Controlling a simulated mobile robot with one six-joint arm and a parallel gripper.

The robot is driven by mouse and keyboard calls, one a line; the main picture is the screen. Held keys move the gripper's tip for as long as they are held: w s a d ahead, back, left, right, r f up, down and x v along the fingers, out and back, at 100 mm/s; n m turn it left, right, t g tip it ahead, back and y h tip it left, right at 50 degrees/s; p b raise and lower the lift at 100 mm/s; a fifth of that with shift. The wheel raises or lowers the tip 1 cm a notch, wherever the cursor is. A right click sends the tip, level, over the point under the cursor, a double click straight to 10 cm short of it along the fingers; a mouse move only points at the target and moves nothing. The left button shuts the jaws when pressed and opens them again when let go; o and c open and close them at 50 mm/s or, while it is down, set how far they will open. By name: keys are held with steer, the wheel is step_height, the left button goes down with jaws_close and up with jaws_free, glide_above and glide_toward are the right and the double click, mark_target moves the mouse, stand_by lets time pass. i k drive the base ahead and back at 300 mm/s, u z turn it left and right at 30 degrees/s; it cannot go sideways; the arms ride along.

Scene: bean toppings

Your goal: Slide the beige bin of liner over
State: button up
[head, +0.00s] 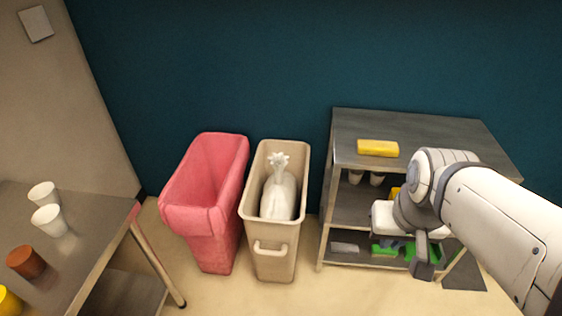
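The beige bin (273,262) stands upright on the floor, just right of the pink bin, with a handle on its front. A white, tied bag of liner (279,196) sits inside it, its knotted top near the rim. My gripper (424,270) is at the right, in front of the metal shelf unit and apart from the beige bin. Its fingers are small and dark here, and I cannot tell whether they are open or shut.
A pink bin (204,222) stands close on the left. A metal shelf unit (345,125) is on the right, with a yellow block (378,148) on top. A metal table (95,225) with cups is at the left. Floor in front of the bins is clear.

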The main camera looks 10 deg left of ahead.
mark_target(273, 244)
steer(key=z, duration=0.1)
steer(key=k, duration=0.4)
steer(key=u, duration=0.75)
steer(key=i, duration=1.35)
steer(key=z, duration=0.05)
